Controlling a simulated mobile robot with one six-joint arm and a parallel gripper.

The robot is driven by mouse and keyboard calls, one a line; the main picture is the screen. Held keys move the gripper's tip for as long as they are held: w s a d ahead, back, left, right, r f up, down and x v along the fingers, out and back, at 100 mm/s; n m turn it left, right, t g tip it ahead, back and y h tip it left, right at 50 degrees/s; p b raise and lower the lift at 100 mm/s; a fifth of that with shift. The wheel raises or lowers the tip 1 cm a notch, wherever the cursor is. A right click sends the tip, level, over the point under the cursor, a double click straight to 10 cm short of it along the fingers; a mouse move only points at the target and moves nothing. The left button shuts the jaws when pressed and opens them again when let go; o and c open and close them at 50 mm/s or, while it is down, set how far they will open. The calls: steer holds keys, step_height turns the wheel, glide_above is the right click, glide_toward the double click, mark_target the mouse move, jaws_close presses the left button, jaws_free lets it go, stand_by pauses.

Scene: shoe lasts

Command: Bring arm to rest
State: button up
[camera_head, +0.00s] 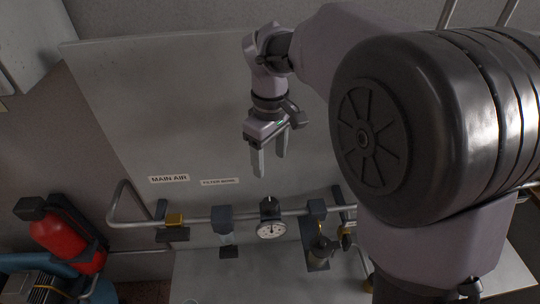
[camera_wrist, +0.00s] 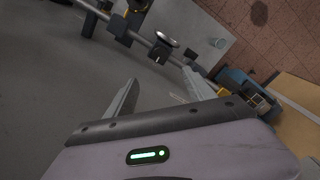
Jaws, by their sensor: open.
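My gripper (camera_head: 270,162) is open and empty, its two fingers apart and pointing down in front of the grey back panel (camera_head: 150,100). In the head view it hangs above the pipe run, clear of the gauge below it. In the wrist view my gripper (camera_wrist: 158,92) shows both fingers spread with nothing between them. My arm reaches in from the right side of the head view and hides part of the panel and pipe there.
A red cylinder (camera_head: 58,238) stands at lower left. The panel left of my gripper is clear.

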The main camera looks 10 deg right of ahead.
steer(key=s+d+f+m+t+b, duration=0.1)
steer(key=s+f+m+b, duration=0.3)
steer(key=f+b, duration=0.6)
steer(key=s+d+f+m+t+y+b, duration=0.1)
steer(key=s+d+f+m+t+b, duration=0.1)
steer(key=s+f+m+b, duration=0.3)
steer(key=s+d+f+m+t+y+b, duration=0.1)
steer(key=s+f+m+b, duration=0.3)
steer(key=s+f+b, duration=0.7)
steer(key=shift+s+d+f+t+b, duration=0.15)
steer(key=shift+d+f+t+b, duration=0.65)
steer(key=shift+f+b, duration=3.05)
step_height(320, 180, up, 2)
steer(key=shift+a+r+b, duration=0.1)
steer(key=shift+b, duration=1.05)
